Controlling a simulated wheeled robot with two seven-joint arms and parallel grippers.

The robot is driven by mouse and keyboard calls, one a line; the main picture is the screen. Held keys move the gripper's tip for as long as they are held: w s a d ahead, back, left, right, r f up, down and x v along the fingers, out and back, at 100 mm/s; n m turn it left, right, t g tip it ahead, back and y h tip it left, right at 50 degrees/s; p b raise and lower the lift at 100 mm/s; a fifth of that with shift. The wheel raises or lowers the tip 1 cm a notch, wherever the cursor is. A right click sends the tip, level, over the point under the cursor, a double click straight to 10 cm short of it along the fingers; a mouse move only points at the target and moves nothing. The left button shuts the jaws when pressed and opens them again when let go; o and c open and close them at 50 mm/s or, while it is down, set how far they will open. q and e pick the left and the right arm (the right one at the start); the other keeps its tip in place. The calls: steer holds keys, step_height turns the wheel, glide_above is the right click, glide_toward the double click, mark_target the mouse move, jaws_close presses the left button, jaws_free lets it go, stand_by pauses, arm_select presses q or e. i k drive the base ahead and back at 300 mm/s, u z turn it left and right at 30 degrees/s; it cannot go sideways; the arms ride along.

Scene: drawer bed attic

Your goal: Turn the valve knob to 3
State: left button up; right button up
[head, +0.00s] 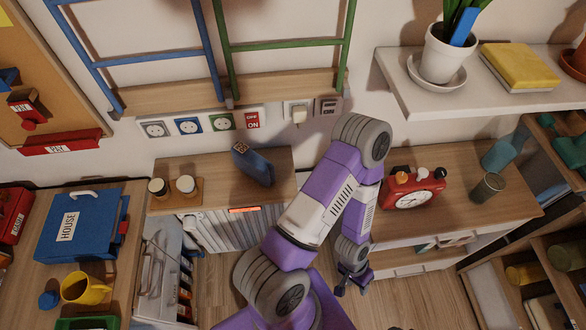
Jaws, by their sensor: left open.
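The white radiator (232,228) stands under a wooden shelf, with an orange strip on its top front edge. I cannot make out the valve knob or its numbers. My purple and grey left arm crosses in front of the radiator's right end and hides what is there. My left gripper (353,283) is small in the view, open, and points down near the floor. It is right of the radiator, in front of the low wooden cabinet. I see nothing between its fingers. My right gripper is not in view.
A wooden top on the right holds a red alarm clock (410,190) and a dark cup (487,187). A blue object (253,164) and two jars stand on the shelf above the radiator. Open floor (420,300) shows right of my gripper.

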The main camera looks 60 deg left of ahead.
mark_target(189, 225)
steer(key=k, duration=0.5)
steer(key=u, duration=1.65)
steer(key=i, duration=0.35)
steer(key=u, duration=3.5)
steer(key=k, duration=0.45)
steer(key=z, duration=0.75)
